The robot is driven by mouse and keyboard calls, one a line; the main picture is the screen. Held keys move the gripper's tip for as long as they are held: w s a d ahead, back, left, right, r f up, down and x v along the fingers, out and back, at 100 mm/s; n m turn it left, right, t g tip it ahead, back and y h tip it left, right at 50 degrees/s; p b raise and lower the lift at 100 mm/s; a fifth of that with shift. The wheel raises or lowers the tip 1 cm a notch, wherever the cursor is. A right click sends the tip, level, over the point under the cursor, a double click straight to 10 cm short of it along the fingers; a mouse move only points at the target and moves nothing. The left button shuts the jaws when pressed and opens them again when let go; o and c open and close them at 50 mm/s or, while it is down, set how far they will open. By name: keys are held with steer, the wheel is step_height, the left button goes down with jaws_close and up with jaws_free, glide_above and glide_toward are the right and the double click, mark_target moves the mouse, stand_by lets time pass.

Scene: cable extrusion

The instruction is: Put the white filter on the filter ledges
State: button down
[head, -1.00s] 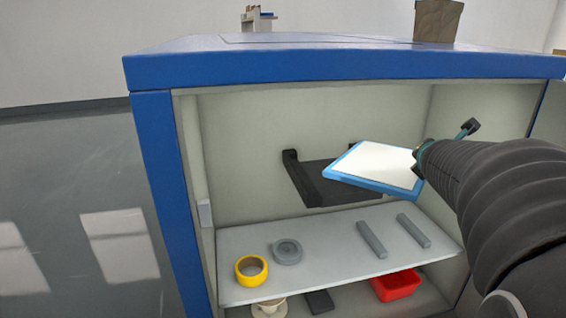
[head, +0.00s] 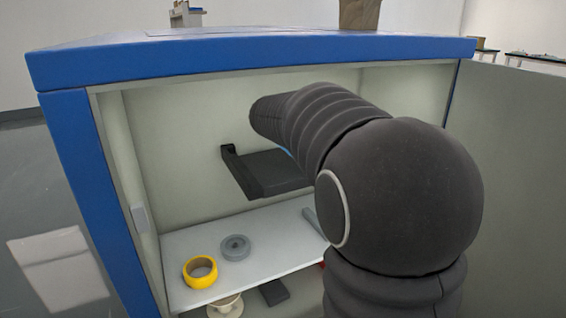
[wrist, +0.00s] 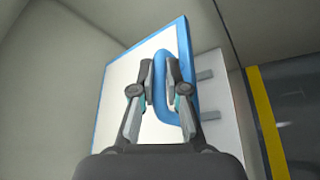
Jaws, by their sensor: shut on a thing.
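The white filter (wrist: 118,88) has a white face, a blue frame and a blue loop handle. In the wrist view my gripper (wrist: 160,72) is shut on the blue handle. In the head view my arm hides the gripper and nearly all of the filter; only a small blue sliver of its edge (head: 287,151) shows. The black filter ledges (head: 262,176) are on the cabinet's back wall, above the shelf, and their right part is behind my arm. I cannot tell whether the filter touches them.
The blue-framed cabinet (head: 250,62) surrounds my arm on top and sides. On its white shelf (head: 275,232) stand a yellow ring (head: 200,272), a grey round part (head: 235,247) and a grey bar (head: 314,223). A spool (head: 225,304) and a dark block (head: 273,292) are below.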

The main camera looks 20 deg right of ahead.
steer(key=w+a+f, duration=0.4)
steer(key=w+a, duration=0.1)
steer(key=w+a+f, duration=0.2)
steer(key=w, duration=0.1)
steer(key=shift+a+f, duration=0.25)
steer(key=shift+f, duration=0.05)
steer(key=shift+w+a+f, duration=0.1)
steer(key=shift+w, duration=0.05)
steer(key=shift+f, duration=2)
steer(key=c, duration=1.2)
jaws_free()
